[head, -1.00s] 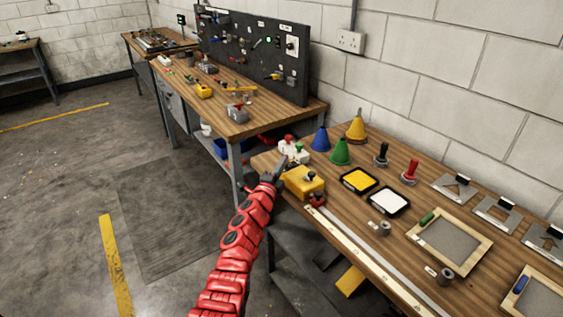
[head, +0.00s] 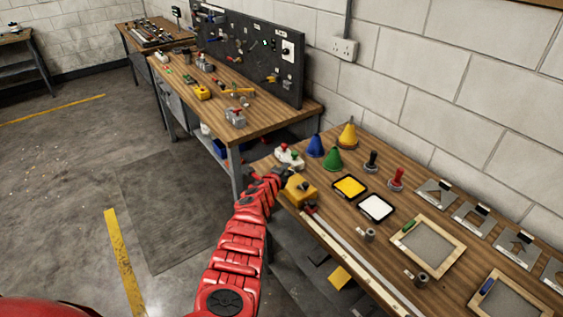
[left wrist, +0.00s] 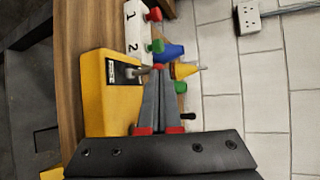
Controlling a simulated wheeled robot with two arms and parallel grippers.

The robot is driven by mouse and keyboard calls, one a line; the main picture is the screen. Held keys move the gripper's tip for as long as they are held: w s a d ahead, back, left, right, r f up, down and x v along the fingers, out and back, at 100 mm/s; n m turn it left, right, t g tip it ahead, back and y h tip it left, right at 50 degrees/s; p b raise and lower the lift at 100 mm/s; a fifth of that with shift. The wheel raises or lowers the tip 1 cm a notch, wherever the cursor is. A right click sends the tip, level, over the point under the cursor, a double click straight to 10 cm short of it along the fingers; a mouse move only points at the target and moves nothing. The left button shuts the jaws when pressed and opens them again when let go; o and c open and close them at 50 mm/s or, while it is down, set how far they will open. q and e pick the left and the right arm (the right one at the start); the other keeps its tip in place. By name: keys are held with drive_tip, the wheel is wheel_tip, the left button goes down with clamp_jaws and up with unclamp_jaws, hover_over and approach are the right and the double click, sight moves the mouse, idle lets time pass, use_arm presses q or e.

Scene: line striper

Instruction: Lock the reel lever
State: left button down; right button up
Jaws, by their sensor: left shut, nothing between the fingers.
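The yellow reel box (head: 302,191) sits at the front left corner of the near bench. In the left wrist view the reel box (left wrist: 104,105) has a dark label on its face and a small metal lever (left wrist: 133,73) sticking out beside the label. My left gripper (head: 283,173) is at the box's far left side in the head view. In the left wrist view the left gripper (left wrist: 164,70) is shut and empty, its red-tipped fingers close to the lever's end; I cannot tell whether they touch it. My right gripper is out of view.
A white block (left wrist: 135,35) numbered 1 and 2, with red and green knobs, stands just beyond the box. Blue (head: 315,146), green (head: 333,159) and yellow (head: 348,136) cones stand behind. A long rail (head: 350,255) lies along the bench's front edge.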

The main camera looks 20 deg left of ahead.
use_arm(q)
drive_tip(key=shift+w+d+r+g, duration=0.1)
drive_tip(key=shift+w+d+g, duration=0.15)
drive_tip(key=shift+g, duration=0.25)
drive_tip(key=shift+r+p, duration=0.8)
